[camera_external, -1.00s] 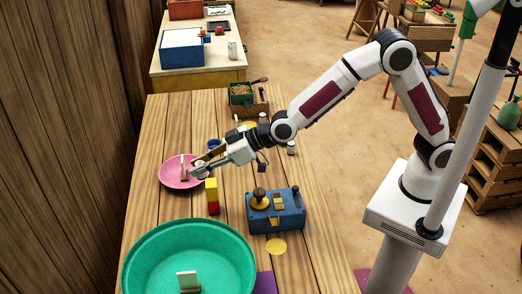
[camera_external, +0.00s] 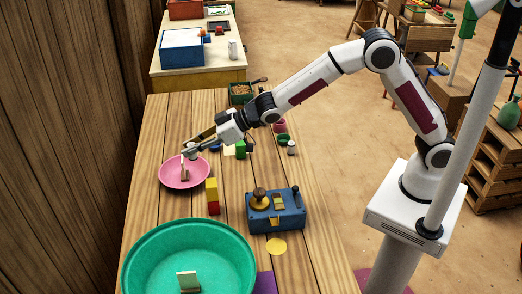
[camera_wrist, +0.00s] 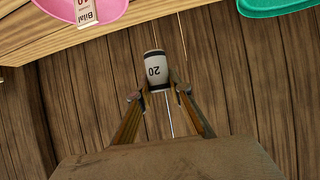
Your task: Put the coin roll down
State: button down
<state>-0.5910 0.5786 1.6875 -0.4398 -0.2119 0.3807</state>
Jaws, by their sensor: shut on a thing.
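My gripper (camera_wrist: 157,88) is shut on the coin roll (camera_wrist: 154,70), a pale cylinder with dark ends and the number 20 on it. In the external view my gripper (camera_external: 189,152) hangs over the far edge of the pink dish (camera_external: 170,184); the roll is too small there to make out clearly. The dish also shows at the top left of the wrist view (camera_wrist: 110,12), with an upright labelled card or block (camera_wrist: 86,10) on it. The roll appears clear of the dish in the wrist view.
The large teal basin (camera_external: 135,260) stands at the near left, holding a small pale block. A red and yellow block stack (camera_external: 212,197) and a blue box (camera_external: 275,211) with knobs stand right of the dish. A wooden wall (camera_external: 70,130) runs along the left.

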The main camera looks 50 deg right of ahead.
jog(key=w+d+f, duration=0.2)
jog(key=w+d, duration=0.4)
jog(key=d, duration=0.3)
jog(key=w+d+f+m+h, duration=0.1)
jog(key=w+d, duration=0.4)
jog(key=d, duration=0.4)
jog(key=w+d+f, duration=0.2)
jog(key=w+d, duration=0.4)
jog(key=d, duration=0.3)
jog(key=shift+t, duration=0.4)
jog(key=shift+s+a+f, duration=0.1)
jog(key=shift+a+f, duration=0.15)
jog(key=shift+f, duration=0.9)
jog(key=shift+s+a+f, duration=0.1)
jog(key=shift+a+f, duration=0.1)
jog(key=shift+f, duration=0.9)
jog(key=shift+f, duration=3.1)
jog(key=shift+f, duration=1.9)
jog(key=shift+f, duration=0.15)
